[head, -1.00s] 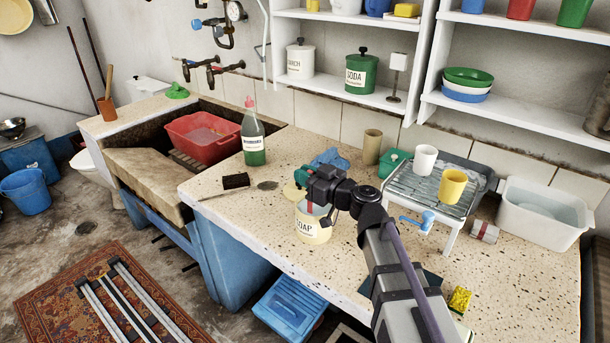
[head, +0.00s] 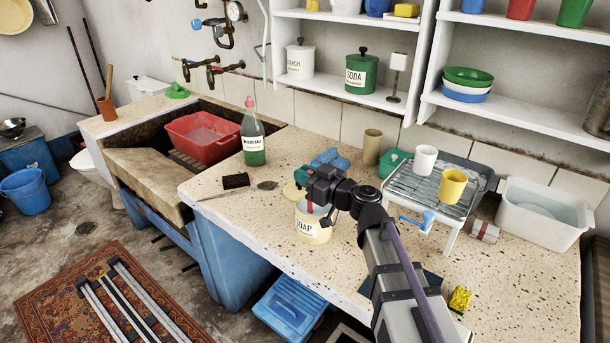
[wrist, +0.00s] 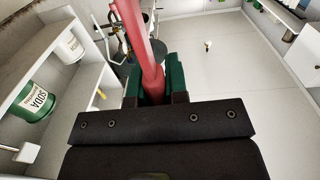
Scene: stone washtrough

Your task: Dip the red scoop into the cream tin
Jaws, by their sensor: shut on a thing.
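The cream tin (head: 313,232), labelled SOAP, stands open and upright near the front of the speckled counter. In the head view a short red piece of the scoop (head: 310,207) shows below the fingers, at the tin's opening. The scoop's lower end is hidden, so I cannot tell how deep it reaches.
A cream lid (head: 292,192) and blue cloth (head: 330,158) lie behind the gripper. A brush (head: 236,181) and green bottle (head: 253,138) are to the left. A metal rack (head: 430,188) with two cups stands right. The counter left of the tin is mostly clear.

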